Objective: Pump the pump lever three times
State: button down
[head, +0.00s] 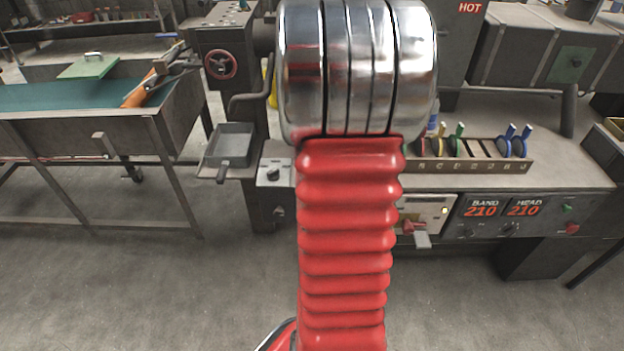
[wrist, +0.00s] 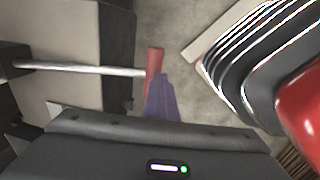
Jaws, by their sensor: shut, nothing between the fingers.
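The lever is seen in the wrist view as a pale metal rod (wrist: 85,69) running from a dark mount at the left to a red grip (wrist: 153,60). I take it for the pump lever. My gripper (wrist: 160,84) shows there as purplish fingers, shut and empty. Their tips overlap the lower end of the red grip in the picture; I cannot tell whether they touch it. In the head view my gripper is hidden behind my chrome and red arm. A small red handle (head: 411,226) on a pale panel shows right of my arm; I cannot tell whether it is the same lever.
A workbench (head: 500,181) with a rack of coloured tools (head: 468,164) stands behind my arm. A grey pan (head: 232,142) and a red handwheel (head: 221,63) are left. A green-topped table (head: 60,96) is farther left. The foreground floor is clear.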

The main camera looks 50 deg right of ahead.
jog(key=shift+s+a+f, duration=0.15)
jog(key=shift+f, duration=0.25)
jog(key=shift+s+a+f, duration=0.1)
jog(key=shift+a+f, duration=0.05)
jog(key=shift+f, duration=0.2)
jog(key=shift+r, duration=0.1)
jog(key=s+a+r, duration=0.1)
jog(key=a+r, duration=0.1)
jog(key=r, duration=0.5)
jog(key=s+a+r, duration=0.2)
jog(key=r, duration=0.4)
jog(key=shift+r, duration=0.4)
dwell(0.4)
